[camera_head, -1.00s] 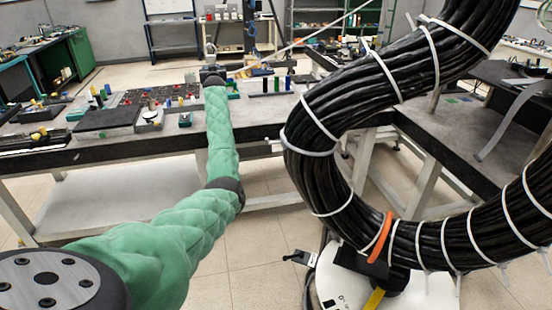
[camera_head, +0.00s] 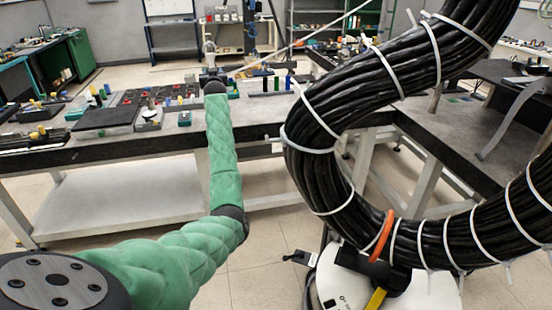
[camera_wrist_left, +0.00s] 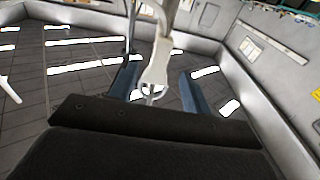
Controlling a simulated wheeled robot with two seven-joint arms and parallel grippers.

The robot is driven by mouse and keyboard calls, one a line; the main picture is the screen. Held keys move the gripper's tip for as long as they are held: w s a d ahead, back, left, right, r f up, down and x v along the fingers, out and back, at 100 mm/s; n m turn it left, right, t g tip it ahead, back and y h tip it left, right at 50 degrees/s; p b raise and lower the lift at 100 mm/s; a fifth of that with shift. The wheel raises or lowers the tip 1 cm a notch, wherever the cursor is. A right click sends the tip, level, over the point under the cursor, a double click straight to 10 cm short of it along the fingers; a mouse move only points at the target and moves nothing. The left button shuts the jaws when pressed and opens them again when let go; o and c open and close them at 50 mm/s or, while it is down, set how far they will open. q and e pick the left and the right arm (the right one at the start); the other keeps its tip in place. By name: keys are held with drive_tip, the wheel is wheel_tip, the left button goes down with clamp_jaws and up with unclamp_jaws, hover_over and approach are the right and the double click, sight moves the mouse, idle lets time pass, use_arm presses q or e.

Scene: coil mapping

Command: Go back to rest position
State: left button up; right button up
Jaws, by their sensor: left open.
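My left arm, in a green padded sleeve, comes in from the left in the head view and reaches forward over the workbench. My left gripper is at its far end, small and partly hidden behind the dark wrist. In the left wrist view the left gripper (camera_wrist_left: 158,88) shows two blue-grey fingers standing apart, so it is open. A pale, narrow piece (camera_wrist_left: 156,68) shows between the fingers; I cannot tell whether it touches them. My right gripper is not in view.
A thick black cable bundle (camera_head: 325,95) with white ties and an orange band (camera_head: 381,236) loops across the right side. The grey workbench (camera_head: 90,150) holds a black panel (camera_head: 106,118) and small coloured parts. A green cabinet (camera_head: 82,54) stands at the back left. Floor shows between.

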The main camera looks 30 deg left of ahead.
use_arm(q)
drive_tip(key=shift+s+d, duration=0.4)
